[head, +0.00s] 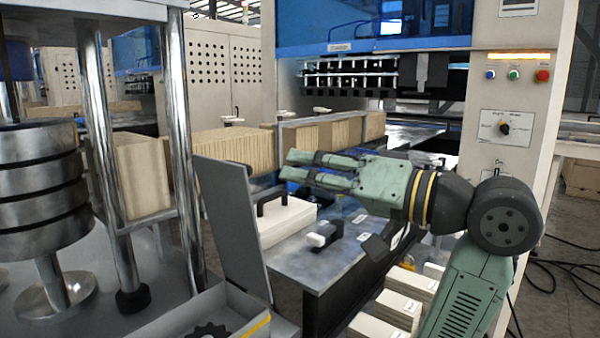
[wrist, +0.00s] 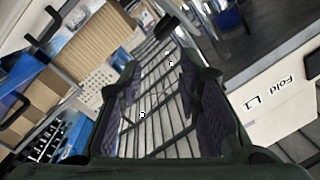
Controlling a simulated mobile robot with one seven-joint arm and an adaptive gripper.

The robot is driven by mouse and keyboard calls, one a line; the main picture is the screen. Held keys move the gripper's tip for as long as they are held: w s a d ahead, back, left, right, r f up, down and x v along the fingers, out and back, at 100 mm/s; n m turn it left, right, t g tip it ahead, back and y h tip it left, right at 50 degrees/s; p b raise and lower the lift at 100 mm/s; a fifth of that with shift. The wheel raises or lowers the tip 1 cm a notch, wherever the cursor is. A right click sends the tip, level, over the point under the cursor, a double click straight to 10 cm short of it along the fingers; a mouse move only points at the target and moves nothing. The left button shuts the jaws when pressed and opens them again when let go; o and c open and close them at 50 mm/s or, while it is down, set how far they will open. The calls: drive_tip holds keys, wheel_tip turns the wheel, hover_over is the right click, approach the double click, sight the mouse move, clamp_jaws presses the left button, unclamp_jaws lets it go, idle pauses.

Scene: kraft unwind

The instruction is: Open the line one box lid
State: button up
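A white box face marked "Fold L1" (wrist: 275,100), read upside down, fills the right of the wrist view. A black handle is cut off by the picture edge there. In the head view a white box (head: 288,226) with a black handle on top sits on the grey table; its top looks closed. I cannot tell for sure that it is the same box. My gripper (head: 299,171) is above and right of that box, pointing left. In the wrist view my gripper (wrist: 163,92) has its fingers apart with nothing between them. It touches no box.
A grey upright panel (head: 230,228) stands left of the white box, beside an open tray (head: 257,328) with a dark gear. A white-and-black device (head: 325,234) lies on the grey table (head: 310,271). Cardboard stacks (head: 230,153) stand behind. Steel posts are at left.

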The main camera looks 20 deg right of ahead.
drive_tip(key=shift+s+d, duration=0.4)
drive_tip(key=shift+s, duration=0.15)
